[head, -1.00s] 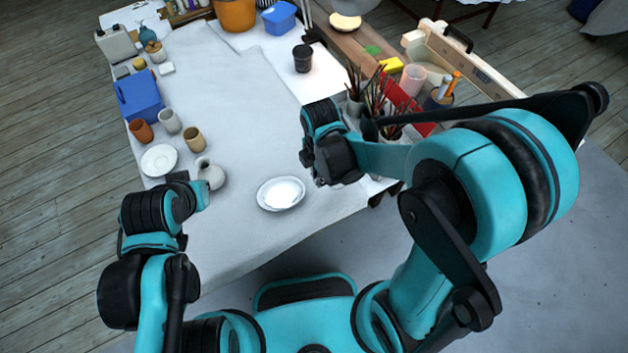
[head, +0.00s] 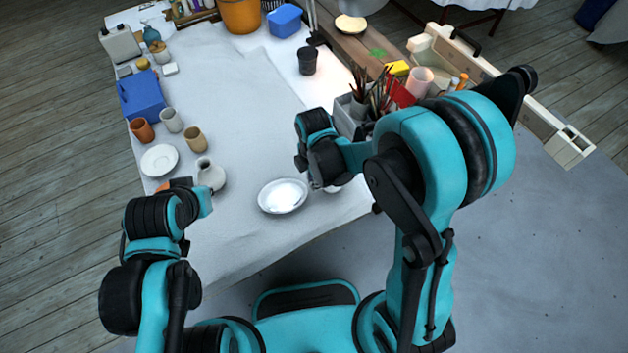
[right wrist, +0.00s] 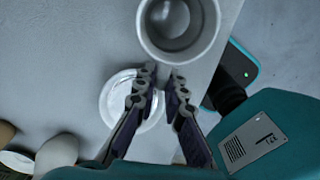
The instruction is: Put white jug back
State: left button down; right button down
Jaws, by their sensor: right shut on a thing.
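My right gripper (head: 328,182) is above the right part of the table. In the right wrist view its fingers (right wrist: 160,78) are close together at the near wall of a white vessel, apparently the white jug (right wrist: 148,38), which they hold with its round mouth facing the camera. Only a sliver of this vessel (head: 335,189) shows below the gripper in the head view; any handle is hidden. A white plate (head: 283,196) lies to its left. A pale narrow-necked jug (head: 211,175) stands at the left, close to my left gripper (head: 190,187), whose fingers are not clear.
A white saucer (head: 159,160), a tan cup (head: 195,139), a grey cup (head: 171,120) and a brown cup (head: 142,130) stand at the left. A blue box (head: 141,95) is behind them. Brushes (head: 378,92) stand beyond the right gripper. The table's middle is clear.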

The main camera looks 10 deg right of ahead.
jog(key=c, duration=1.6)
grip_release()
jog(key=shift+f, duration=0.1)
jog(key=shift+r, duration=0.25)
notch_tip(320, 180, up, 11)
jog(key=p, duration=0.4)
jog(key=s+d+r+m+t, duration=0.7)
jog(key=d+r+m, duration=0.3)
jog(key=m, duration=1.2)
jog(key=shift+s+d+p, duration=0.15)
jog(key=shift+s+p, duration=0.15)
jog(key=shift+s, duration=0.3)
